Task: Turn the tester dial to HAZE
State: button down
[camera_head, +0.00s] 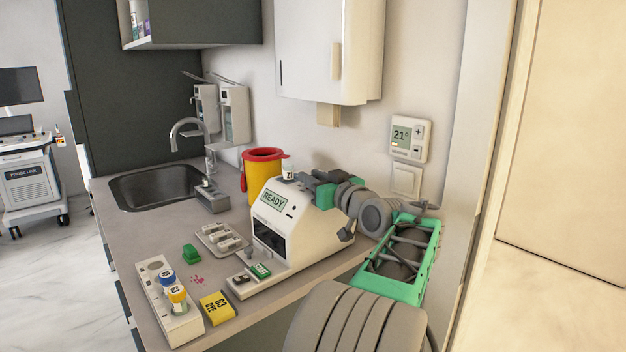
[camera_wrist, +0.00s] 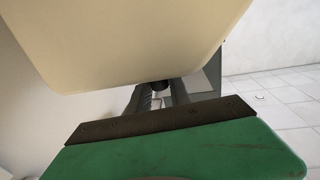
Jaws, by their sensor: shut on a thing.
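The white tester (camera_head: 318,232) stands on the counter, its display (camera_head: 273,201) reading READY. Its dial cannot be made out; part of its top and right side is behind my gripper. My gripper (camera_head: 306,181) is at the tester's top, pointing left. It is shut on a small white piece marked Z1 (camera_head: 289,171), though the contact itself is hard to see. In the wrist view, a green finger with a dark pad (camera_wrist: 160,122) lies below a large cream surface (camera_wrist: 135,40), which hides the other finger.
A yellow bin with a red lid (camera_head: 262,170) stands behind the tester. A vial block (camera_head: 182,330), a yellow G3 DYE box (camera_head: 216,307), a green piece (camera_head: 191,254) and a small tray (camera_head: 222,241) lie at left and front. A wall cabinet (camera_head: 310,60) hangs above.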

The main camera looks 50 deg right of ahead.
jog(key=c, duration=1.2)
grip_release()
jog(key=shift+w, duration=0.1)
jog(key=v, duration=0.8)
jog(key=shift+b, duration=0.35)
jog(key=shift+w, duration=0.1)
